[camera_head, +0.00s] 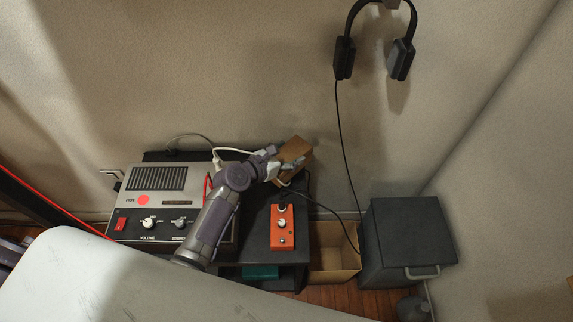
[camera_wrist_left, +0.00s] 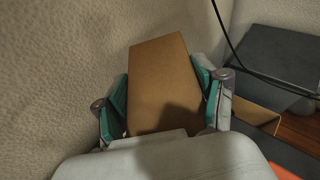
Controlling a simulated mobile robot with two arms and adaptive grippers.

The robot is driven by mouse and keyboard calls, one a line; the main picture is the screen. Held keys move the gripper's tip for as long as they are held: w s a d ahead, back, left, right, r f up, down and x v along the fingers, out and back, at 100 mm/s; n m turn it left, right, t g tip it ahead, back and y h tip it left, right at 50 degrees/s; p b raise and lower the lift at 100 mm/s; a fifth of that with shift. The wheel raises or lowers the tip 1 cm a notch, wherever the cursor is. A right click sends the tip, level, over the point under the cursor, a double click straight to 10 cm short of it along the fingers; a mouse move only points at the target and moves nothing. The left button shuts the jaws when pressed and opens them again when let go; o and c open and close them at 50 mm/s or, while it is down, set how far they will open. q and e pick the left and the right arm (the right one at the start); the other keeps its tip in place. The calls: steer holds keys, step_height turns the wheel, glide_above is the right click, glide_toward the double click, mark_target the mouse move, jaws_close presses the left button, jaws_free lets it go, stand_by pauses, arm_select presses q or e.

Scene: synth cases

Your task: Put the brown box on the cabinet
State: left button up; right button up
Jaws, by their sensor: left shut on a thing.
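The brown box (camera_head: 296,152) is at the far right corner of the black table, by the wall. My left gripper (camera_head: 286,167) is shut on it. In the left wrist view the brown box (camera_wrist_left: 163,80) sits tilted between the two teal-lined fingers. I cannot tell whether its underside touches the table. A dark grey box-shaped cabinet (camera_head: 405,225) with a front handle stands on the floor to the right, apart from the brown box. Its visible top is bare, and it also shows in the left wrist view (camera_wrist_left: 265,60). My right gripper is not in view.
A grey device (camera_head: 155,180) with knobs and an orange pedal (camera_head: 283,240) with cables sit on the black table (camera_head: 258,215). An open cardboard box (camera_head: 335,262) stands between table and cabinet. Headphones (camera_head: 400,58) hang on the wall, their cord dangling in front.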

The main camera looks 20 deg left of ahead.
arm_select(q)
steer(key=shift+f+b, duration=0.9)
steer(key=shift+f, duration=1.2)
steer(key=shift+f, duration=0.2)
steer(key=o, duration=1.2)
steer(key=shift+o, duration=0.2)
steer(key=shift+r, duration=0.15)
steer(key=shift+s+a+r, duration=0.1)
steer(key=shift+s, duration=0.05)
steer(key=p+v, duration=0.2)
steer(key=v, duration=0.9)
steer(key=shift+s+a, duration=0.2)
steer(key=shift+s, duration=0.1)
steer(key=shift+r, duration=0.1)
